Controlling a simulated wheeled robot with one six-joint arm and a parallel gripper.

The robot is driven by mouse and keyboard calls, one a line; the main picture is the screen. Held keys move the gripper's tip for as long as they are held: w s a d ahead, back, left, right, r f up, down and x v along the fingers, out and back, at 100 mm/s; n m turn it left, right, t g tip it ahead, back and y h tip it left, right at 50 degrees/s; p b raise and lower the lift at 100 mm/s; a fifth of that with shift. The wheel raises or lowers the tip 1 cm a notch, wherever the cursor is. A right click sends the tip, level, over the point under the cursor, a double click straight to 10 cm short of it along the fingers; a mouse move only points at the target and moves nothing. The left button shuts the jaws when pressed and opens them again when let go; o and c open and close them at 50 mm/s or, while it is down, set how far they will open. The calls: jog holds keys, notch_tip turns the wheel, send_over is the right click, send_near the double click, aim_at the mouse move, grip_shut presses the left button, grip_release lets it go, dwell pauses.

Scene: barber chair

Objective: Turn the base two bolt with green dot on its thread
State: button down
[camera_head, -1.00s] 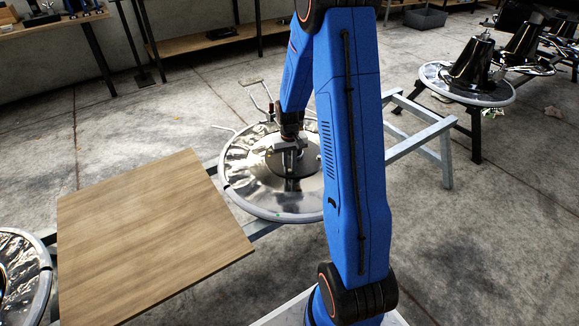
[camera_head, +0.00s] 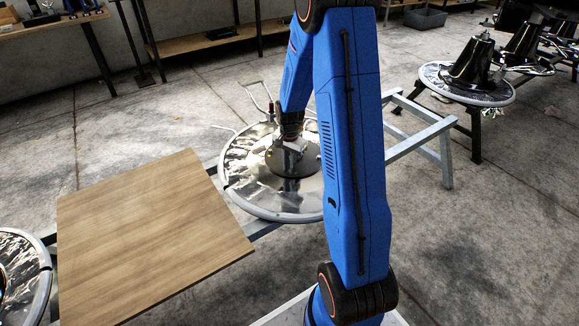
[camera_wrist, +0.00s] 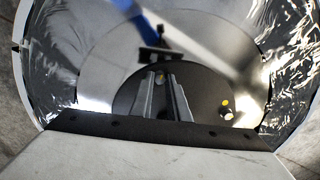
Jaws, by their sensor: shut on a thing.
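The chair base (camera_head: 245,190) is a round, shiny metal disc with a pale rim and a darker round centre plate (camera_head: 283,164). A small green dot (camera_head: 278,214) shows on its near rim. My gripper (camera_head: 290,147) points down over the centre plate. In the wrist view, my gripper's two fingers (camera_wrist: 160,78) are close together, shut on a small bolt (camera_wrist: 159,76) with a yellowish spot. The fingers hide most of it, and no green on its thread can be made out. Another bolt (camera_wrist: 227,108) with yellow spots stands apart to the right on the plate.
A wooden board (camera_head: 150,235) lies left of the base. A grey metal frame (camera_head: 420,135) extends right. Thin bent bars (camera_head: 262,98) stick out behind the disc. Another base with a dark cone (camera_head: 472,62) stands at the back right, clear of my arm.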

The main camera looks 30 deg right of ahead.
jog(key=shift+m, duration=0.8)
jog(key=c, duration=1.7)
grip_release()
jog(key=shift+r, duration=0.15)
notch_tip(320, 180, up, 17)
jog(key=shift+r, duration=0.1)
jog(key=shift+a, duration=0.1)
